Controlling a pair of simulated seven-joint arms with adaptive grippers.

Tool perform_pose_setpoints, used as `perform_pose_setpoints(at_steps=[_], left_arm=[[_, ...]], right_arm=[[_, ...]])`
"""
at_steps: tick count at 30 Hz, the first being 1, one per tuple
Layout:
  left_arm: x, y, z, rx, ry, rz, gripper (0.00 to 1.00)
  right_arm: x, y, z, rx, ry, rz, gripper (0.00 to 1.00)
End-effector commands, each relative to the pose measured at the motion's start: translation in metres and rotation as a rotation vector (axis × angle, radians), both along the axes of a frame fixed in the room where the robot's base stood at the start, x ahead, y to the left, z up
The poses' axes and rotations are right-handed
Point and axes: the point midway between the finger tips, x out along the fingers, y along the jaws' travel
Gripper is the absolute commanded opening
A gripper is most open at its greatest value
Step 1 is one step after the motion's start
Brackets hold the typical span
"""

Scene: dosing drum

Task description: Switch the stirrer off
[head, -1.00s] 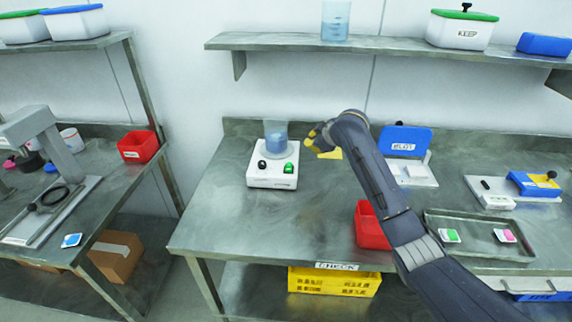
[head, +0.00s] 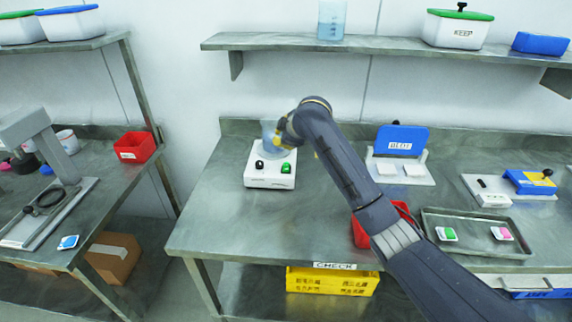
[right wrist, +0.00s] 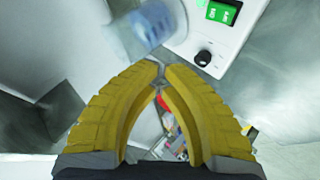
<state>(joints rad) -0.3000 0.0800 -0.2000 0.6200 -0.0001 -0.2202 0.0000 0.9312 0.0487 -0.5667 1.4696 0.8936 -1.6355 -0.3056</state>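The stirrer (head: 270,182) is a white box on the middle bench with a black knob (head: 260,164) and a lit green switch (head: 286,168) on its front. A beaker (head: 268,132) with bluish contents stands on it, partly hidden by my right gripper (head: 279,140). In the right wrist view the yellow fingertips (right wrist: 163,72) meet, with nothing seen between them. The black knob (right wrist: 203,58) and green switch (right wrist: 223,12) lie beyond the tips, to the right, and the blurred beaker (right wrist: 148,27) is above them. My left gripper is not in view.
A red bin (head: 362,238) stands behind my right arm at the bench's front. Right of the stirrer are a blue-lidded device (head: 401,139) and a metal tray (head: 475,218) with coloured pieces. A shelf (head: 275,42) runs above. The bench left of the stirrer is clear.

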Motion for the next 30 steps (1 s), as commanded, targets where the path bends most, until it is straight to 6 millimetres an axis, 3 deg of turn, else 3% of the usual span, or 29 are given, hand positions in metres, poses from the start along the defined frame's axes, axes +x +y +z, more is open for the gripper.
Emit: perform_pose_setpoints(at_steps=[21, 30], left_arm=[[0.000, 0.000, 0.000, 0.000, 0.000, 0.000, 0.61], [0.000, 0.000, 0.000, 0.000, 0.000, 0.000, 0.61]], right_arm=[[0.018, -0.002, -0.067, 0.000, 0.002, 0.000, 0.00], [0.022, -0.002, -0.083, -0.002, 0.001, -0.001, 0.00]])
